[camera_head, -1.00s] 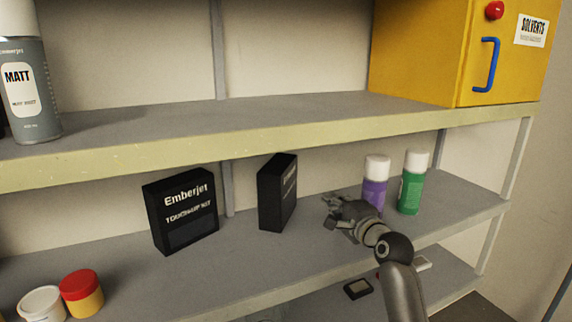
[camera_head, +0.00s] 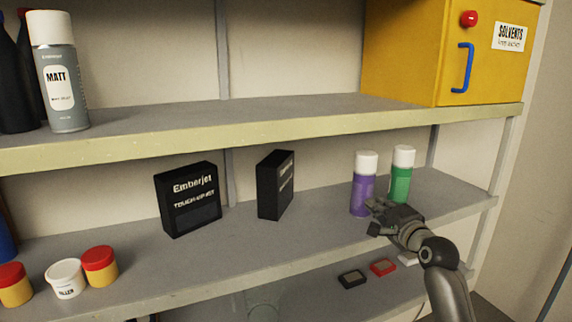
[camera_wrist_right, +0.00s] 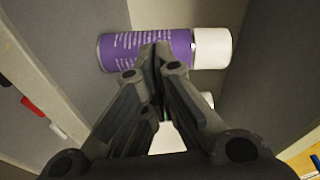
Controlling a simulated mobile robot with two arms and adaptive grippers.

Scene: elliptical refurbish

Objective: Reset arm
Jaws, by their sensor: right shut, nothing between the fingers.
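My right gripper (camera_head: 376,213) is shut and empty at the middle shelf, in front of the purple spray can (camera_head: 362,185) and the green spray can (camera_head: 401,175). Both cans stand upright with white caps. In the right wrist view the closed fingers (camera_wrist_right: 155,50) overlap the purple can (camera_wrist_right: 125,50) in the picture; I cannot tell whether they touch it. Part of the green can is hidden behind my gripper in the head view. My left gripper is not in view.
Two black Emberjet boxes (camera_head: 188,199) (camera_head: 276,185) stand on the middle shelf (camera_head: 250,240), left of the cans. Small jars (camera_head: 66,278) stand at its left. Above are a grey MATT can (camera_head: 60,80) and a yellow solvents cabinet (camera_head: 400,50). Black and red pads (camera_head: 351,279) (camera_head: 383,267) lie below.

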